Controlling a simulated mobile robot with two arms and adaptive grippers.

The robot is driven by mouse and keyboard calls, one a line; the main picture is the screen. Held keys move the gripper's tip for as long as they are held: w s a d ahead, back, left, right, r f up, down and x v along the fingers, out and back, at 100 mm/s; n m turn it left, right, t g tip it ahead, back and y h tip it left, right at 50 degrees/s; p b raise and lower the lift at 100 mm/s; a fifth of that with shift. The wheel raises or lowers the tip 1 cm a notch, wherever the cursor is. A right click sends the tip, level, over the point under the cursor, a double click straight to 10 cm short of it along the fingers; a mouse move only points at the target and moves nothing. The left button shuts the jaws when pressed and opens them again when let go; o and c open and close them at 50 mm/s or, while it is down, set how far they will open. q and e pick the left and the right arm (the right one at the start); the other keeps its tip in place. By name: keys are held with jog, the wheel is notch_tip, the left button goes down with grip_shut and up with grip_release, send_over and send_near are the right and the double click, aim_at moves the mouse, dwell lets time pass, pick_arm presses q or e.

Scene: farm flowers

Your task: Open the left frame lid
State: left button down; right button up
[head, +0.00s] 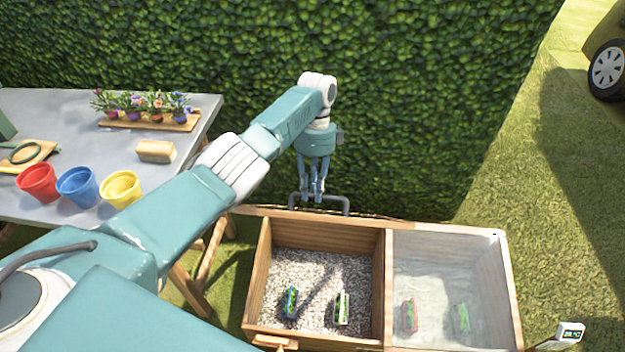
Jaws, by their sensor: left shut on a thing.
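The wooden frame has two compartments. The left compartment (262,285) is uncovered, with its gravel floor in plain sight. The right compartment lies under a clear, closed lid (448,262). A grey bar handle (344,203) stands at the back edge of the left compartment. It appears to belong to the left lid, which is swung back; its pane cannot be made out against the hedge. My left gripper (314,196) points down at this handle, with its fingers shut on it. My right gripper is not in view.
Small labelled packs (342,308) lie in both compartments. A grey table (70,120) at left holds red (38,183), blue (77,187) and yellow (121,189) pots, a sponge-like block (156,151) and potted flowers (146,108). A hedge (420,100) stands close behind the frame.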

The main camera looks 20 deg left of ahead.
pick_arm(q)
jog(key=shift+w+a+f, duration=0.2)
jog(key=shift+a+f, duration=0.05)
jog(key=shift+f, duration=0.25)
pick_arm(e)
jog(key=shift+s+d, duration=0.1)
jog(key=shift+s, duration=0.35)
pick_arm(q)
jog(key=c, duration=1.9)
grip_release()
jog(key=shift+c, duration=0.2)
jog(key=o, duration=0.4)
jog(key=shift+w+f, duration=0.1)
jog(key=shift+f, duration=0.05)
jog(key=v, duration=1.2)
jog(key=shift+w+f, duration=0.15)
jog(key=shift+w, duration=0.25)
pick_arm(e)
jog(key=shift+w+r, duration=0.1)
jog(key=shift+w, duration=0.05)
